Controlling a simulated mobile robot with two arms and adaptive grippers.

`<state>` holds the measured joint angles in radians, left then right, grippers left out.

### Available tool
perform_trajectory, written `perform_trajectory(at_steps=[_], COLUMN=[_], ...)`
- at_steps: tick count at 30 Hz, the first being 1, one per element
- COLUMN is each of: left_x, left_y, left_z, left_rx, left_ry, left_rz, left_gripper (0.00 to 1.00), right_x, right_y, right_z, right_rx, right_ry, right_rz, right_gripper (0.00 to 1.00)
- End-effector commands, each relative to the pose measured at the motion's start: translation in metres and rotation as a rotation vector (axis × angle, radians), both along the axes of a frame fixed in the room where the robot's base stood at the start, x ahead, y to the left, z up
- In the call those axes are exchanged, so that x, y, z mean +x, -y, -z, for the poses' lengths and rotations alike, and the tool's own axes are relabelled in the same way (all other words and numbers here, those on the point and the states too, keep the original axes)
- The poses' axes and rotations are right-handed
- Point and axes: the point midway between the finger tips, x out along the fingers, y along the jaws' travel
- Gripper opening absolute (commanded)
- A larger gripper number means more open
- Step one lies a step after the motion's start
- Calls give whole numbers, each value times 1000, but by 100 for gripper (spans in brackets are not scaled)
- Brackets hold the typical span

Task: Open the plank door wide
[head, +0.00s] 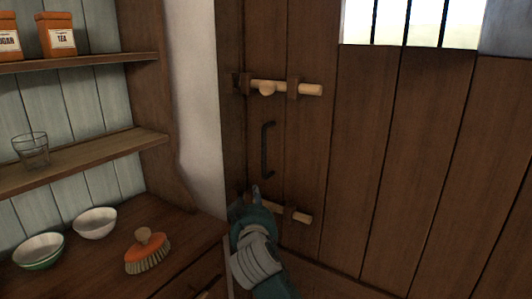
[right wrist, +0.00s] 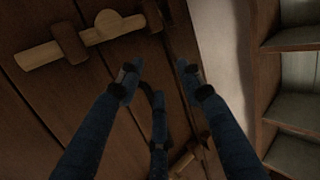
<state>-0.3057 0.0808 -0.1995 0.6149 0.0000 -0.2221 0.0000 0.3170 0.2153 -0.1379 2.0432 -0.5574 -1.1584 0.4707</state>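The brown plank door (head: 365,150) stands shut in its frame, with a barred window at its top. A pale wooden upper bolt (head: 285,88) with a round knob lies across its left edge; I cannot tell whether its end sits in the keeper. The upper bolt also shows in the right wrist view (right wrist: 50,52). A black pull handle (head: 267,150) is below it. A lower bolt (head: 299,215) is partly hidden by my right gripper. My right gripper (head: 255,195) is below the handle; in the right wrist view its fingers (right wrist: 158,75) are spread, with nothing held. My left gripper is out of view.
Left of the door, a wooden counter (head: 190,245) holds two bowls (head: 95,222) and an orange brush (head: 147,250). Shelves above hold a glass (head: 31,150) and orange canisters (head: 57,35). A white wall strip (head: 200,110) separates them from the door.

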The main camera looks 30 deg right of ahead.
Motion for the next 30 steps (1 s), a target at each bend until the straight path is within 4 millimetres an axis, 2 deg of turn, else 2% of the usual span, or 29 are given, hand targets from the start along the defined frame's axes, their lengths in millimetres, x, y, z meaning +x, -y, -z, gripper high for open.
perform_trajectory(at_steps=[1,3,7,11,16,24,30], left_x=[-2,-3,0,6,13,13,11], left_y=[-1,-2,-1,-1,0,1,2], left_z=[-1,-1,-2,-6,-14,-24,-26], left_rx=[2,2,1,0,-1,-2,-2], left_ry=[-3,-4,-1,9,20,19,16], left_rz=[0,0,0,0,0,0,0], left_gripper=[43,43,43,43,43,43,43], right_x=[-11,-26,-42,-37,-11,29,43], right_y=[5,11,17,24,41,67,76], right_z=[-37,-71,-102,-109,-110,-109,-108], right_rx=[12,29,49,51,49,51,51], right_ry=[68,136,204,216,214,214,215], right_rz=[26,57,87,95,94,92,92], right_gripper=[37,37,37,37,37,37,37])
